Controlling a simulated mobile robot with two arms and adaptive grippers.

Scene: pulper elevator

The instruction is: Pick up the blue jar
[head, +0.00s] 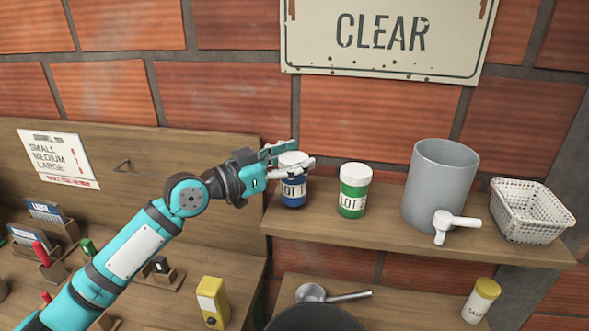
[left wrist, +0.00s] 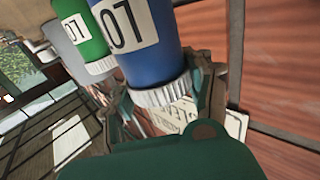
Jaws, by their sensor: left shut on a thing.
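The blue jar (head: 292,195) stands at the left end of the upper wooden shelf, with a white lid and a white label reading LOT. My left gripper (head: 293,160) reaches in from the left and is shut on the jar around its white lid. In the left wrist view the blue jar (left wrist: 153,45) fills the upper middle, and the gripper's fingers (left wrist: 168,97) sit at both sides of its ridged white lid. I cannot tell whether the jar's base touches the shelf. My right gripper is in neither view.
A green jar (head: 354,192) stands just right of the blue one. Further right on the shelf (head: 335,231) are a grey container (head: 437,185) with a white tap and a white basket (head: 527,212). A brick wall is close behind. A lower shelf holds a ladle (head: 330,294) and a yellow-lidded shaker (head: 481,300).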

